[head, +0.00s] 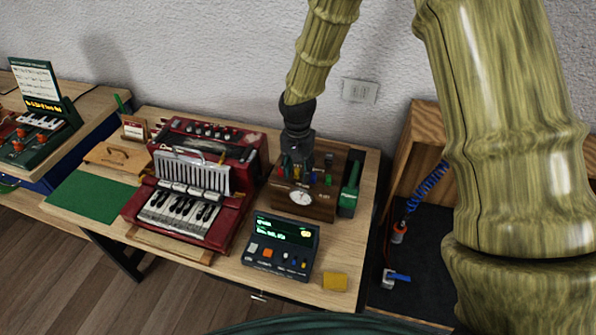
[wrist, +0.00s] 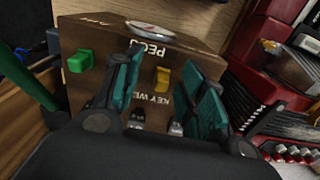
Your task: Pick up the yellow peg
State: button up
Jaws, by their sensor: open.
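The yellow peg (wrist: 162,77) stands in the panel of a wooden box (wrist: 110,30) marked with peg and key-weight lettering. In the wrist view it shows between the two teal fingers of my gripper (wrist: 163,82). My gripper is open, with one finger on each side of the peg. I cannot tell whether either finger touches it. In the head view my gripper (head: 297,168) reaches down over the wooden box (head: 310,211), and its fingers largely hide the yellow peg there.
A green peg (wrist: 79,61) stands left of the fingers, and silver weights (wrist: 176,128) sit near them. A red accordion-like instrument (head: 190,205) is left of the box. A dark display device (head: 281,245) and a yellow block (head: 335,281) lie in front.

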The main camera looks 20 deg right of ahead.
jog(key=shift+w+f, duration=0.7)
jog(key=shift+s+r, duration=0.2)
jog(key=shift+s, duration=0.05)
jog(key=shift+c, duration=0.5)
jog(key=shift+s+r, duration=0.15)
jog(key=c, duration=0.7)
jog(key=shift+c, duration=0.2)
